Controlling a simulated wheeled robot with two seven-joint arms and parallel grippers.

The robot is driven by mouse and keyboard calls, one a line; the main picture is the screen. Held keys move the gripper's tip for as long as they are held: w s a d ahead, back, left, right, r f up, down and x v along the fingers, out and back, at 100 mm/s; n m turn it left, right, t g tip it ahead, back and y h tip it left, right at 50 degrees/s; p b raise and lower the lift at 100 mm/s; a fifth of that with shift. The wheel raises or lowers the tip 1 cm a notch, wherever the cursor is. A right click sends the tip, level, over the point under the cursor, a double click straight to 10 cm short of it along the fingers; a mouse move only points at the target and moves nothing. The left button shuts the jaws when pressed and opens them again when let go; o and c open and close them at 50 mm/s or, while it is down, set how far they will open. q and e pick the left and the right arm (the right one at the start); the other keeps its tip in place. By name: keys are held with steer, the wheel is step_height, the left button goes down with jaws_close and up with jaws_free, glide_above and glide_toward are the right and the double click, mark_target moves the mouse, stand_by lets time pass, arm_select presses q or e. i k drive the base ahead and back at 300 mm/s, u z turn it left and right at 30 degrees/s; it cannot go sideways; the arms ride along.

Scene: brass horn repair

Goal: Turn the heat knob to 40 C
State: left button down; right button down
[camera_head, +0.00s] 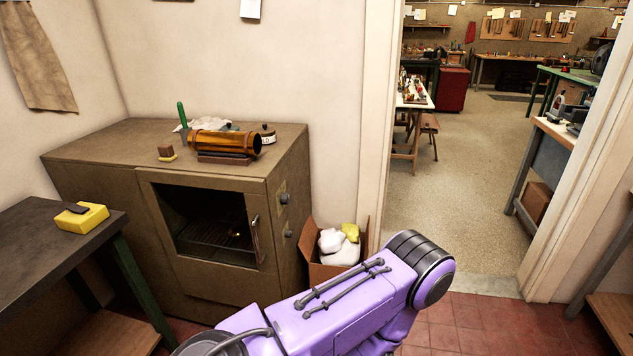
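A brown metal oven (90,205) stands against the wall, with a dark window in its front door. On the right side of the oven are two small dark fittings that look like knobs: an upper knob (284,198) and a lower knob (288,234). No 40 C mark can be read at this size, and I cannot tell which of the two is the heat knob. A purple link of my own arm crosses the bottom middle in front of the oven. Neither gripper shows in this view.
A cardboard box (361,246) with white and yellow stuff stands right of the oven. A brass tube (225,143) lies on top of the oven. A doorway opens at right.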

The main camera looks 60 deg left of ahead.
mark_target(286, 199)
steer(key=u, duration=0.6)
steer(key=i, duration=2.9)
steer(key=u, duration=1.6)
